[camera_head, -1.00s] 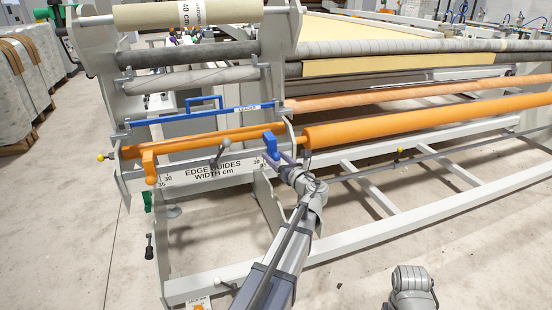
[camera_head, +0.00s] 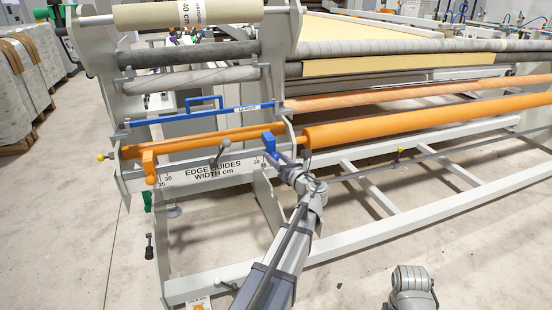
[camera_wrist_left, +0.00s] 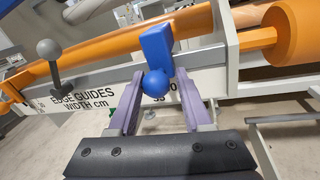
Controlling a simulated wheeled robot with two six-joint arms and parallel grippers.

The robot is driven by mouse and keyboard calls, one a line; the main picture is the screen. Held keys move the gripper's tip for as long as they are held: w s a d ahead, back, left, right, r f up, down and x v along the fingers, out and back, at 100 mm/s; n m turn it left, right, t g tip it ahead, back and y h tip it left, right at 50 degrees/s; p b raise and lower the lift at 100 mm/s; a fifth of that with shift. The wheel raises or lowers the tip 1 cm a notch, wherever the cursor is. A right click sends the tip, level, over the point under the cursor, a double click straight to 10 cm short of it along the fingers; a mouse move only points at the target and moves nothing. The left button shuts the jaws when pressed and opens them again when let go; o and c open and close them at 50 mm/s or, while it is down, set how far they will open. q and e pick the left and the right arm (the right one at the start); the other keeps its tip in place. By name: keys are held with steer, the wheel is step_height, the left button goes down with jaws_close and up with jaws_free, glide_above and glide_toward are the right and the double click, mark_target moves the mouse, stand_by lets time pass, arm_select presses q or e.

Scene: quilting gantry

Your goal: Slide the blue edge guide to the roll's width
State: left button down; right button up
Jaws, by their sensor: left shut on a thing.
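The blue edge guide (camera_head: 268,142) sits near the right end of the white scale plate marked "EDGE GUIDES WIDTH cm" (camera_head: 212,170). Its block and round knob also show in the left wrist view (camera_wrist_left: 157,48). My left gripper (camera_head: 284,160) reaches it from the front right; in the left wrist view its purple fingers (camera_wrist_left: 157,92) are shut on the guide's knob. The number right under the guide is partly hidden. The cream roll (camera_head: 160,14) at the top carries a label that seems to read "40 cm". My right gripper is not in view.
An orange guide (camera_head: 149,165) stands at the plate's left end. A blue bar with a handle (camera_head: 200,112) runs above. Orange rollers (camera_head: 420,118) and a pale frame extend right.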

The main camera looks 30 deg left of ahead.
arm_select(q)
steer(key=shift+s, duration=0.1)
stand_by(0.6)
steer(key=shift+s+a, duration=0.1)
steer(key=shift+a, duration=0.05)
steer(key=c, duration=0.5)
jaws_free()
steer(key=shift+v, duration=3.9)
steer(key=shift+r, duration=0.1)
